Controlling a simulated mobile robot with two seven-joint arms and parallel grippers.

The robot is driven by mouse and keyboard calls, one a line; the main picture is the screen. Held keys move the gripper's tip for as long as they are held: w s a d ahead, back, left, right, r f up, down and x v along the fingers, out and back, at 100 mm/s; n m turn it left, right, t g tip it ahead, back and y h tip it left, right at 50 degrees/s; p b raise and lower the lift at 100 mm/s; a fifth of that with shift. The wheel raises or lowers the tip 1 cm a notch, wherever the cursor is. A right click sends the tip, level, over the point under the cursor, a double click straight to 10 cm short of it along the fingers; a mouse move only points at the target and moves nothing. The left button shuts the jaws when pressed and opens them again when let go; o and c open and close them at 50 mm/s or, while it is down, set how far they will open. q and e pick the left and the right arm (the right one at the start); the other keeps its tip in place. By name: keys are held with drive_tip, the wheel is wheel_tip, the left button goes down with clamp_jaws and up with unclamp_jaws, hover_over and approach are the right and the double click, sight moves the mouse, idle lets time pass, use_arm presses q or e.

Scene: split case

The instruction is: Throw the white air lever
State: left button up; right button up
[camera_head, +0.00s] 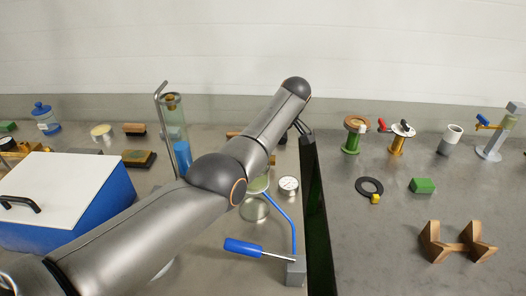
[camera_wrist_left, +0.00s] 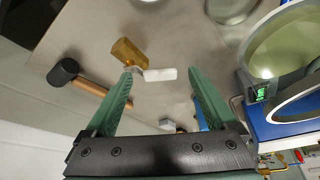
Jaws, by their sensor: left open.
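The white air lever (camera_wrist_left: 160,74) sticks out from a brass valve body (camera_wrist_left: 128,53) on the grey bench in the left wrist view. My left gripper (camera_wrist_left: 160,73) is open, its green fingers on either side of the white lever in the picture. Whether they touch it I cannot tell. In the head view my left arm crosses the middle, and its gripper (camera_head: 301,127) is mostly hidden at the far end. The arm hides the lever there. My right gripper is not in view.
A black-headed mallet (camera_wrist_left: 64,72) lies beside the valve. A dark gap (camera_head: 318,220) separates the right bench (camera_head: 375,255).

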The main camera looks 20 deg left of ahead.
use_arm(q)
drive_tip(key=v, duration=1.1)
drive_tip(key=shift+r, duration=0.35)
drive_tip(key=shift+d, duration=0.15)
drive_tip(key=shift+c, duration=0.2)
